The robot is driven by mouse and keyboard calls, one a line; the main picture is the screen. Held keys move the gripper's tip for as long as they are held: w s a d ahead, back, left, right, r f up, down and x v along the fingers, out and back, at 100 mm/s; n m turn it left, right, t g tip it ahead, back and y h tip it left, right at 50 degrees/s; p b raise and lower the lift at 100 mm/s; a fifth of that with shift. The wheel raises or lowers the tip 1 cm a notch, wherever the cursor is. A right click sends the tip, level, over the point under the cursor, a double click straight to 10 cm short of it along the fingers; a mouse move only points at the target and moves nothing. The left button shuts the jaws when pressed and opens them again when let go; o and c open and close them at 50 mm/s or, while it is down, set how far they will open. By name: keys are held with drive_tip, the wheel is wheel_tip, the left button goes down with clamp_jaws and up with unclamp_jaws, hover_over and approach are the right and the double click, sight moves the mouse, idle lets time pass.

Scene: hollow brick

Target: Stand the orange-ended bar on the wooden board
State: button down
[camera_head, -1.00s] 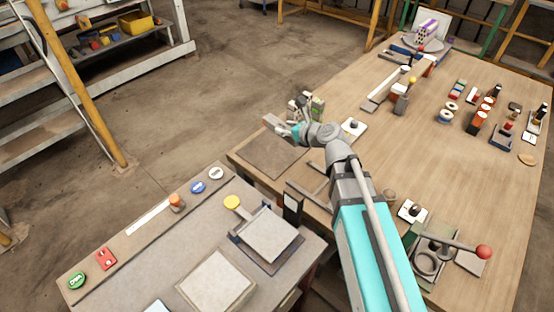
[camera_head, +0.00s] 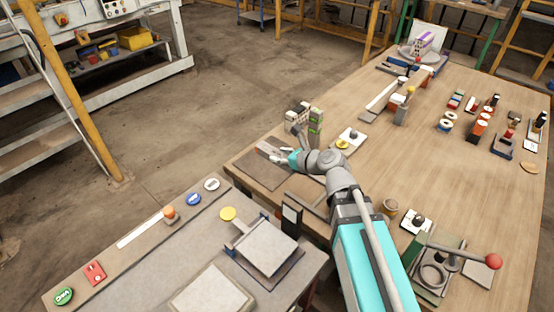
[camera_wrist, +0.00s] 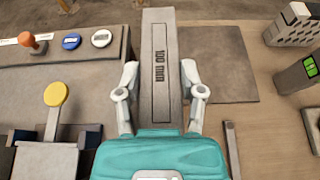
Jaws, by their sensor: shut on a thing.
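My gripper (camera_wrist: 160,100) is shut on a grey bar (camera_wrist: 159,45) marked "100 mm", which points away from the palm between the two fingers. In the head view my gripper (camera_head: 276,154) is over a flat brown square board (camera_head: 255,172) at the table's near left corner. This board (camera_wrist: 225,75) also shows in the wrist view, partly behind the bar. I cannot tell whether the bar touches it.
A holed grey brick (camera_wrist: 295,25) and a grey block with a green display (camera_wrist: 300,75) stand right of the board. A lower bench (camera_head: 150,270) with buttons and a yellow knob (camera_head: 228,214) is at left. A red-knobbed lever (camera_head: 493,261) is at lower right.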

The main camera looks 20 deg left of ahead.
drive_tip(key=w+a+f+b, duration=0.2)
drive_tip(key=w+f, duration=0.1)
drive_tip(key=w+a+f+b, duration=0.2)
drive_tip(key=w+b, duration=0.1)
drive_tip(key=w, duration=0.1)
drive_tip(key=w+a+f+b, duration=0.1)
drive_tip(key=w+f+b, duration=0.2)
drive_tip(key=w, duration=0.1)
drive_tip(key=shift+a+f, duration=0.3)
drive_tip(key=shift+a, duration=0.1)
drive_tip(key=shift+w+a+f+b, duration=0.25)
drive_tip(key=shift+w+f+b, duration=0.25)
drive_tip(key=shift+f+b, duration=0.35)
drive_tip(key=shift+s+f+b, duration=0.1)
drive_tip(key=shift+f+b, duration=1.1)
drive_tip(key=shift+b, duration=0.15)
drive_tip(key=shift+d+f, duration=0.1)
drive_tip(key=shift+f, duration=0.05)
drive_tip(key=shift+c, duration=1)
unclamp_jaws()
drive_tip(key=shift+r, duration=0.25)
